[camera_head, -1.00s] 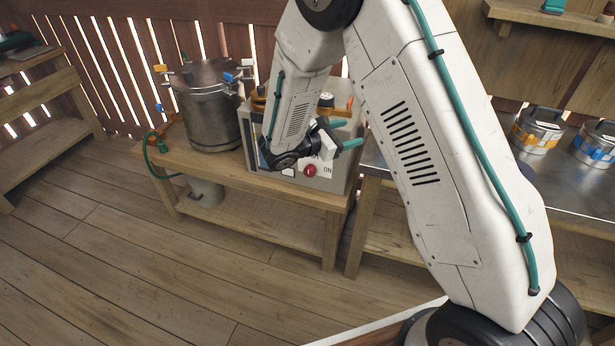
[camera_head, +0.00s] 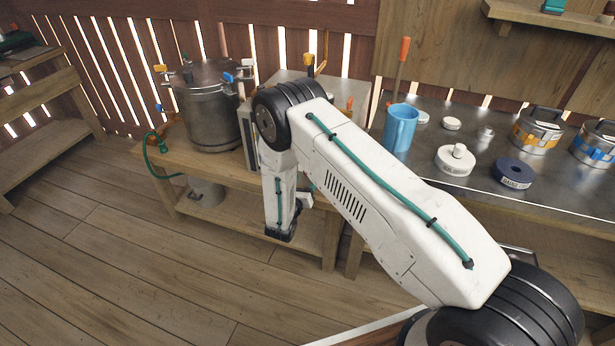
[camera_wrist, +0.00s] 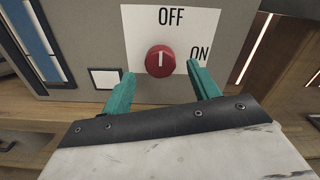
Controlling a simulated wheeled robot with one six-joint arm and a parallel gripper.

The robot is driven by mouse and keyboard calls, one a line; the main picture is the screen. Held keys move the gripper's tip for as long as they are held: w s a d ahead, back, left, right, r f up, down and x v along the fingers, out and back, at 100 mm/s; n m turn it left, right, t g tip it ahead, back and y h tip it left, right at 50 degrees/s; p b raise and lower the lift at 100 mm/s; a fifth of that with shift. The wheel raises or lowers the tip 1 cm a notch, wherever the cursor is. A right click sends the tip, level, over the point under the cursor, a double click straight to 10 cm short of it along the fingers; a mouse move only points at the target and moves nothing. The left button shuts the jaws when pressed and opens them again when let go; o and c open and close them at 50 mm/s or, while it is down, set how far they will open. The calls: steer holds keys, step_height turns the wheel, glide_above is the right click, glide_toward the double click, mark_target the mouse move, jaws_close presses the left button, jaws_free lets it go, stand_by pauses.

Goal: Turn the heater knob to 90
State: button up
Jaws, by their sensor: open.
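The red heater knob (camera_wrist: 160,61) is in the wrist view, on a white label (camera_wrist: 146,23) on the grey box front. The label reads OFF above the knob and ON at its right. The knob's white mark points up, towards OFF. My gripper (camera_wrist: 161,68) is open, with one teal finger left of the knob and one right of it. A gap shows on each side; I cannot tell how deep the fingertips reach. In the head view the grey heater box (camera_head: 340,90) is partly hidden by my arm, which covers the knob.
A steel pot (camera_head: 212,110) stands left of the box on the wooden bench (camera_head: 185,165).

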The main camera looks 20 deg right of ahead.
steer(key=shift+x, duration=1.45)
steer(key=c, duration=1)
steer(key=shift+o, duration=0.2)
